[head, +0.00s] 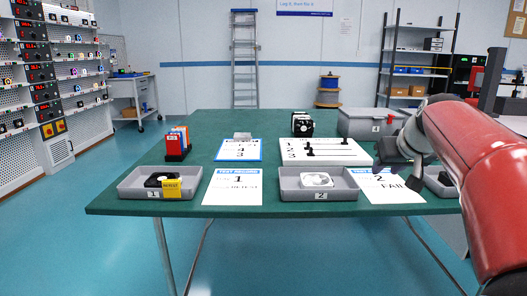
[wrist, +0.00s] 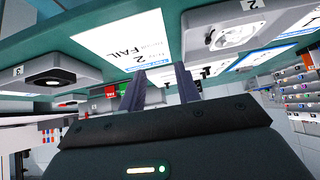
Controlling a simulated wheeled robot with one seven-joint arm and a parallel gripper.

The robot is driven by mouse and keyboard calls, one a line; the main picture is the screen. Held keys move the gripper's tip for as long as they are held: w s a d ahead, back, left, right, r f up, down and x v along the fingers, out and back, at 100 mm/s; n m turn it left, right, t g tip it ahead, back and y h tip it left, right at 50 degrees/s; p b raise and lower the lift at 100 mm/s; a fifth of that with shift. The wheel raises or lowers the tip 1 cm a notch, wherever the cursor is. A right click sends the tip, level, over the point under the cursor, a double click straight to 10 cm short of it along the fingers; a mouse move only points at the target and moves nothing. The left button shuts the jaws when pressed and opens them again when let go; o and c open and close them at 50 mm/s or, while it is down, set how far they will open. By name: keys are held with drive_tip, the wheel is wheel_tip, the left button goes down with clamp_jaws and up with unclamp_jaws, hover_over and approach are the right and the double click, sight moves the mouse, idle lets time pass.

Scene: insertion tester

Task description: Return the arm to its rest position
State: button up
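My gripper shows in the wrist view (wrist: 160,82) with its two dark fingers apart and nothing between them. In the head view, my red arm reaches in from the right, and its grey wrist end hangs over the right part of the green table (head: 270,205). The fingertips are hard to make out there. Below it lies a sheet marked 2 FAIL (head: 385,186), which also shows in the wrist view (wrist: 120,38). The gripper appears apart from the things on the table.
Tray 2 (head: 288,193) holds a white fan (head: 317,180). The left tray (head: 130,188) holds a black fan with a yellow tag. My arm partly hides the right tray (head: 432,172). A slider board (head: 345,158) and grey lidded bin (head: 352,122) stand behind. Floor in front is clear.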

drive_tip(key=s+a+f+g, duration=0.1)
drive_tip(key=s+a+f, duration=0.3)
drive_tip(key=s, duration=0.5)
drive_tip(key=s+a+f+g, duration=0.1)
drive_tip(key=s+a+f, duration=0.3)
drive_tip(key=s+f, duration=0.4)
drive_tip(key=s+a+f+g, duration=0.1)
drive_tip(key=s+a+f, duration=0.4)
drive_tip(key=s, duration=0.6)
drive_tip(key=shift+s+f, duration=0.2)
drive_tip(key=shift+f, duration=0.45)
drive_tip(key=shift+a, duration=0.1)
